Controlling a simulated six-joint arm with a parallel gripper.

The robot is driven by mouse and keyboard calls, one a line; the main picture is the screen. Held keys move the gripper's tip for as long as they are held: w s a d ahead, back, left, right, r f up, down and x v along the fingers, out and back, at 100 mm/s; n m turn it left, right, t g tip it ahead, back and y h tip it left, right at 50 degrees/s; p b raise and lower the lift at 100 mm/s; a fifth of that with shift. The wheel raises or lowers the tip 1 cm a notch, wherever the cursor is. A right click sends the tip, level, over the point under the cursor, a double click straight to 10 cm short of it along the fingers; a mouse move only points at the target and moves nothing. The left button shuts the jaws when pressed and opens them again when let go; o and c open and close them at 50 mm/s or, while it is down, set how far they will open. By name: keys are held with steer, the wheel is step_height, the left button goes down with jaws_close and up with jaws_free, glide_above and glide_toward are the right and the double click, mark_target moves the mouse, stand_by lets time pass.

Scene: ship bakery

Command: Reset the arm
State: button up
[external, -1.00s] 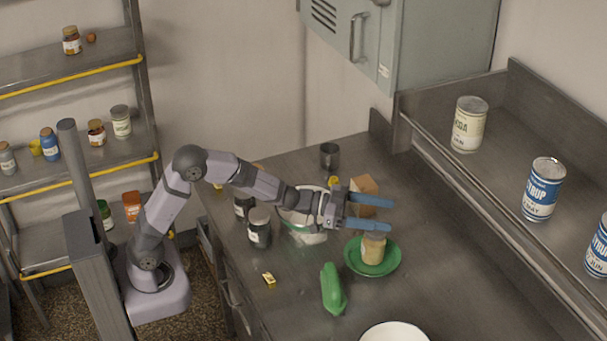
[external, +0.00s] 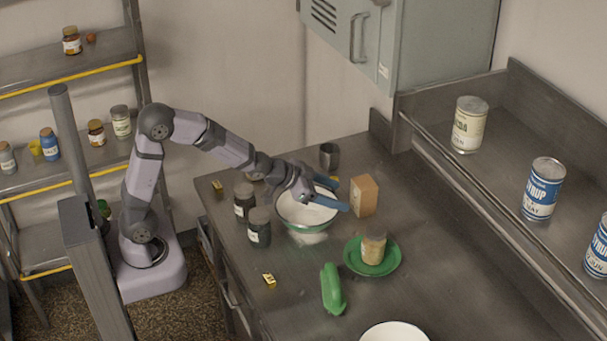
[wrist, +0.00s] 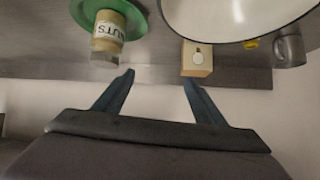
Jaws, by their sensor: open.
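My gripper (external: 338,194) is open and empty, with its blue fingers apart. In the external view it is over the white bowl with a green outside (external: 304,212), its fingers pointing right toward a tan box (external: 364,196). In the wrist view my fingers (wrist: 158,84) show with nothing between them. The bowl (wrist: 235,35), the tan box (wrist: 197,60) and a jar labelled NUTS (wrist: 107,32) also show there. The jar (external: 373,249) stands on a green plate (external: 352,267).
Dark jars (external: 259,228) stand left of the bowl. A grey mug (external: 329,156) is behind it. A green squash-like object (external: 331,290) and another white bowl (external: 394,333) are nearer the front. A raised shelf holds several cans (external: 543,188). The counter right of the plate is clear.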

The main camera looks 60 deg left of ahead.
steer(key=s+a+r+n+g+y+p, duration=0.1)
steer(key=s+g+p, duration=0.4)
steer(key=s, duration=1.1)
steer(key=s+a+r+n+g+p, duration=0.1)
steer(key=s+a+g+p, duration=0.3)
steer(key=s, duration=1.1)
steer(key=r+g+p, duration=0.1)
steer(key=p, duration=0.1)
steer(key=shift+s+r+n+g+y+p, duration=0.2)
steer(key=shift+s+n+g+y+p, duration=0.1)
steer(key=shift+s+g+y+p, duration=0.1)
